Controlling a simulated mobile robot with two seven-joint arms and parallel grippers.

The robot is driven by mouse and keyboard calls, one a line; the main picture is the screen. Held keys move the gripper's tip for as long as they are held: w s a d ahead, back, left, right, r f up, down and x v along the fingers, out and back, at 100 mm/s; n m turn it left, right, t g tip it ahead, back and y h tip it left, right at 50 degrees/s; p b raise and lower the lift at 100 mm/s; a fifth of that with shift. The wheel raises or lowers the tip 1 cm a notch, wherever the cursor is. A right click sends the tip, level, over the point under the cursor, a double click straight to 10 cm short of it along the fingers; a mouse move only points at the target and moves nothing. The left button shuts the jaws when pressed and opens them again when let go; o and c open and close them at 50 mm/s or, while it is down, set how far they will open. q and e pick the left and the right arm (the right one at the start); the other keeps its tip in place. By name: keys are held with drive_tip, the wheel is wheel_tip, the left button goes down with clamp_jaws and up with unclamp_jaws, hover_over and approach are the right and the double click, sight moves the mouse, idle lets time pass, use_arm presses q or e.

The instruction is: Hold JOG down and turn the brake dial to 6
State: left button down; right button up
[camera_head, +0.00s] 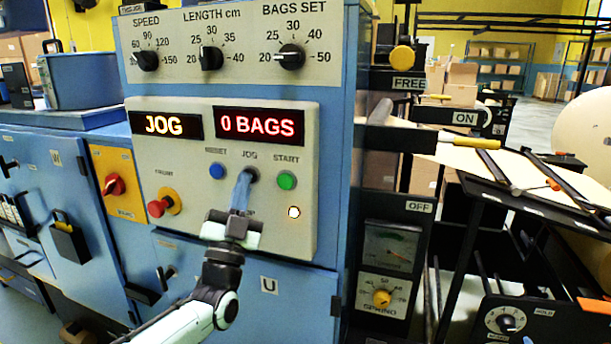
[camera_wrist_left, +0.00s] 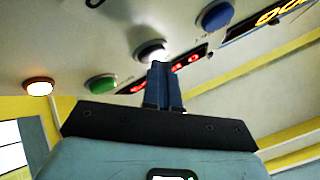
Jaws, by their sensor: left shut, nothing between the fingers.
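My left gripper (camera_head: 243,178) is shut and empty, with its fingertips at the JOG button (camera_head: 253,175) on the pale control panel. The fingers hide part of the button. In the left wrist view the shut fingers (camera_wrist_left: 160,68) reach up to the pale JOG button (camera_wrist_left: 150,49); they seem to touch it. The left display (camera_head: 165,125) reads JOG in yellow. A round white dial with a black knob (camera_head: 507,323) is at the lower right, near a HOLD label; it looks like the brake dial, but its setting is too small to read.
The blue button (camera_head: 217,171) and green START button (camera_head: 286,180) flank JOG. A red mushroom button (camera_head: 158,208) is lower left. A SPRING dial with a yellow knob (camera_head: 382,298) and yellow-ended levers (camera_head: 470,142) stand right of the cabinet. Black rails border the lower-right dial.

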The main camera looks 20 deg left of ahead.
use_arm(q)
drive_tip(key=shift+f, duration=0.1)
drive_tip(key=shift+s+b, duration=0.8)
drive_tip(key=shift+b, duration=0.05)
drive_tip(key=s, duration=0.5)
idle(0.5)
